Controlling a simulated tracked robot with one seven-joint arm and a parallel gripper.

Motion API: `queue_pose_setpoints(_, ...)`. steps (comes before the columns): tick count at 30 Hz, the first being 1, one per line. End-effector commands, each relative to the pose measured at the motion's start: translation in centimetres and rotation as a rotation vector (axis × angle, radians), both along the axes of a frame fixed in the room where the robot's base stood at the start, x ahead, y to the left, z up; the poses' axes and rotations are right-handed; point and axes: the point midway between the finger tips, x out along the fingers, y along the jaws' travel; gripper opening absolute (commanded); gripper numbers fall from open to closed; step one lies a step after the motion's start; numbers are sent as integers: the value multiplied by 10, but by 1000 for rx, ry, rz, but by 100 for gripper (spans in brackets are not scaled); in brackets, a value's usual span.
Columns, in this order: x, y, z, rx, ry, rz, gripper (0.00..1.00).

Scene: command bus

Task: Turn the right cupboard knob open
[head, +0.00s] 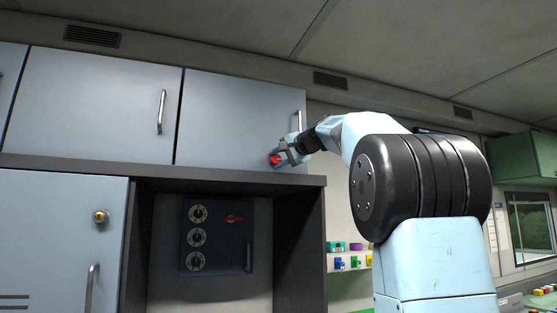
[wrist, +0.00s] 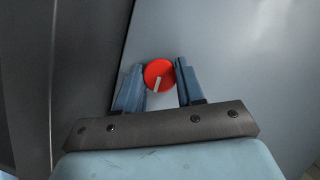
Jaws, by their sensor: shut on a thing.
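The red round knob (head: 275,160) sits near the lower right corner of the right upper cupboard door (head: 235,115). In the wrist view the red knob (wrist: 158,74) shows a pale bar mark running nearly up and down, tilted slightly. My gripper (head: 284,156) is at the knob, with its blue fingers (wrist: 157,84) on either side of it, shut on it. The door looks closed, flush with its neighbour. My fingers hide part of the knob in the head view.
A vertical bar handle (head: 298,121) stands on the door just above my gripper. Below is an open recess with a dark dial panel (head: 217,238). A lower left door carries a brass knob (head: 100,216). Small coloured items (head: 350,262) sit on shelves to the right.

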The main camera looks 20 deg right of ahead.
Motion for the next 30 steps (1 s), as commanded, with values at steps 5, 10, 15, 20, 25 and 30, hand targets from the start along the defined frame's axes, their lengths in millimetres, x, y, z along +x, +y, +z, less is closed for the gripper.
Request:
queue_pose_setpoints(5,1,-2,-3,7,4,-2,7)
queue_pose_setpoints(10,1,-2,-3,6,5,-3,7)
queue_pose_setpoints(15,1,-2,-3,6,5,-3,45)
queue_pose_setpoints(20,1,-1,-2,6,3,-2,61)
queue_pose_setpoints(25,0,-1,-1,6,2,-1,63)
queue_pose_setpoints(30,-3,-2,0,6,2,-2,63)
